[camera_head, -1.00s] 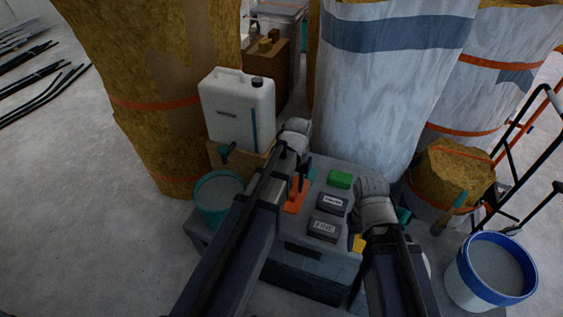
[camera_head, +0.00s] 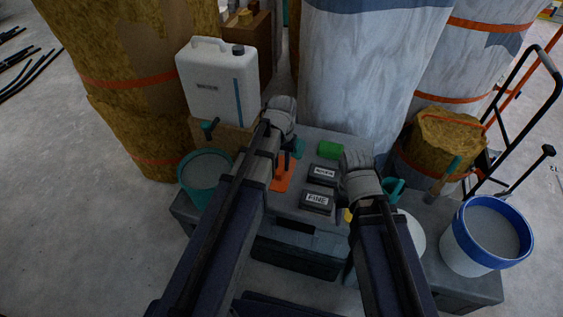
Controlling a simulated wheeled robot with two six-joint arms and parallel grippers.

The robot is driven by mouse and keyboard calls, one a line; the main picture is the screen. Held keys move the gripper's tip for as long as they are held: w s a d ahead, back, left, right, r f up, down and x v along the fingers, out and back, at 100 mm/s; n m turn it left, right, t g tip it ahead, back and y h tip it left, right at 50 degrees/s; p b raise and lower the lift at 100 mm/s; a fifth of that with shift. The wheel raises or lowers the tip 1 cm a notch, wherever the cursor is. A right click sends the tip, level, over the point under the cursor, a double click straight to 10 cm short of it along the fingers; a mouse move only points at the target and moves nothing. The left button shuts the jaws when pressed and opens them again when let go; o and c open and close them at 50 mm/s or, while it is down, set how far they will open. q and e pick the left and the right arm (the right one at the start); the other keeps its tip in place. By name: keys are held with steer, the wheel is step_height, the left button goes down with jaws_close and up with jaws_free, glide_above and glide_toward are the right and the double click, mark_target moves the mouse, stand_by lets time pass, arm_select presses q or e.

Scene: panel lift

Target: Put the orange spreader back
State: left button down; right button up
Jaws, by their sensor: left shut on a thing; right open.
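The orange spreader (camera_head: 283,176) shows on top of the grey toolbox (camera_head: 340,217), with its upper part close to my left gripper. My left gripper (camera_head: 297,148) is shut on the spreader; my own arm hides part of the grip. I cannot tell whether the spreader touches the lid. My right gripper (camera_head: 394,188) is open at the right side of the toolbox, partly hidden by its own wrist.
A green block (camera_head: 331,149) and two dark labelled blocks, one reading FINE (camera_head: 317,201), lie on the toolbox. A teal bucket (camera_head: 205,178) and a white jerrycan (camera_head: 218,85) stand left. A blue-rimmed bucket (camera_head: 487,235) stands right. Wrapped rolls (camera_head: 365,80) stand behind.

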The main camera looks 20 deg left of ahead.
arm_select(q)
steer(key=shift+f+b, duration=0.35)
steer(key=shift+f, duration=0.45)
arm_select(e)
steer(key=shift+f, duration=0.8)
arm_select(q)
steer(key=shift+r, duration=0.1)
arm_select(e)
steer(key=shift+r, duration=0.1)
